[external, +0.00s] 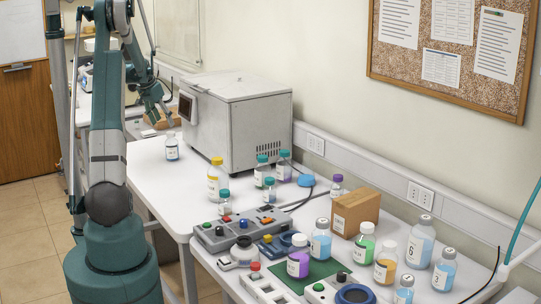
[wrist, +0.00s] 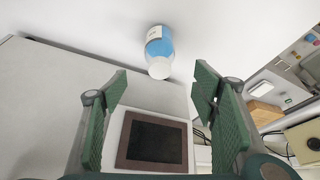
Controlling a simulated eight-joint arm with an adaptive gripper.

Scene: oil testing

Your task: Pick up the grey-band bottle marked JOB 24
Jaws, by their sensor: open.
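In the external view my gripper (external: 164,115) hangs at the back left, beside the grey box machine and above a small bottle (external: 172,147) that stands alone on the white table. In the wrist view my gripper (wrist: 162,82) is open and empty. Bottles with greyish caps and blue contents stand at the front right, such as one (external: 320,240), a large one (external: 420,243) and another (external: 444,270). I cannot read JOB 24 on any label.
The grey box machine (external: 236,120) stands on the back table; its dark screen (wrist: 155,143) shows between my fingers.

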